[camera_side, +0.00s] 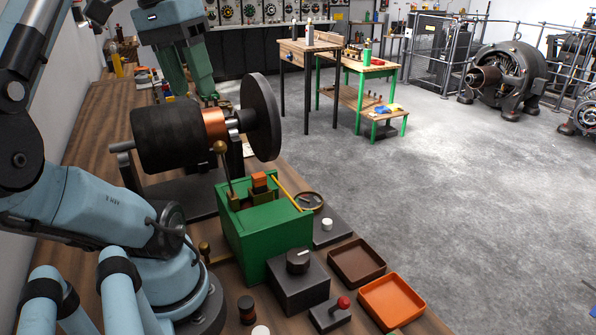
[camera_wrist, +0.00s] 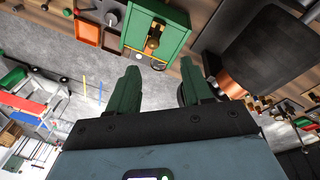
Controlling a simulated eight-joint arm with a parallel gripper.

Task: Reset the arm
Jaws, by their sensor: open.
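My gripper (camera_side: 190,92) hangs at the upper left of the side view, above and behind the dynamo, with its green fingers pointing down. In the wrist view my gripper (camera_wrist: 160,88) has its two green fingers spread apart, with nothing between them. The dynamo has a black drum (camera_side: 168,135), a copper ring (camera_side: 215,124) and a dark wheel (camera_side: 261,117). The drum also shows in the wrist view (camera_wrist: 268,50). I cannot tell the exact gap between the fingers and the dynamo.
A green box (camera_side: 262,237) with brass parts stands in front of the dynamo. A black knob box (camera_side: 299,284), a red-handled switch (camera_side: 331,312), a brown tray (camera_side: 357,262) and an orange tray (camera_side: 391,301) sit nearer. Open floor (camera_side: 440,190) lies right of the bench.

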